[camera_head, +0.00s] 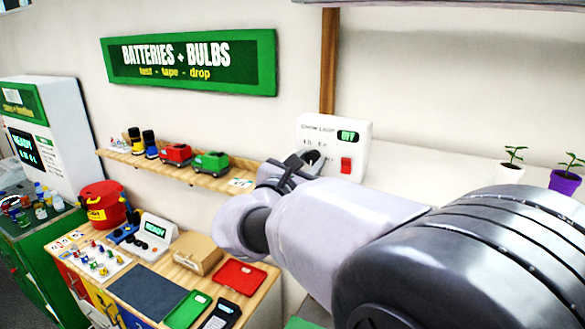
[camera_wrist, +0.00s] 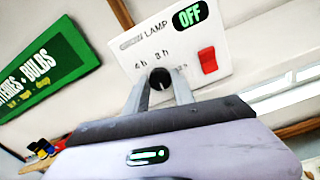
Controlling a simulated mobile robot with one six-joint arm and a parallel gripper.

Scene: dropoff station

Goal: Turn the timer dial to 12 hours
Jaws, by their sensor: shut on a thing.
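The white grow lamp timer box (camera_head: 334,146) is on the wall beside a wooden post. It also shows in the wrist view (camera_wrist: 130,45), with a small display reading OFF (camera_wrist: 190,15) and a red switch (camera_wrist: 207,60). The black dial (camera_wrist: 160,77) sits below the 4 h and 8 h marks; a third mark to its right is partly hidden. My gripper (camera_wrist: 159,86) has one finger on each side of the dial and is shut on it. In the head view my gripper (camera_head: 303,168) covers most of the dial. I cannot read where the dial points.
Left of the box is a wooden shelf (camera_head: 180,168) with toy trucks and batteries. Below stands a workbench with a red tray (camera_head: 240,274), a green tray (camera_head: 187,309) and a cardboard box (camera_head: 193,254). Two potted seedlings (camera_head: 510,172) stand at the right.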

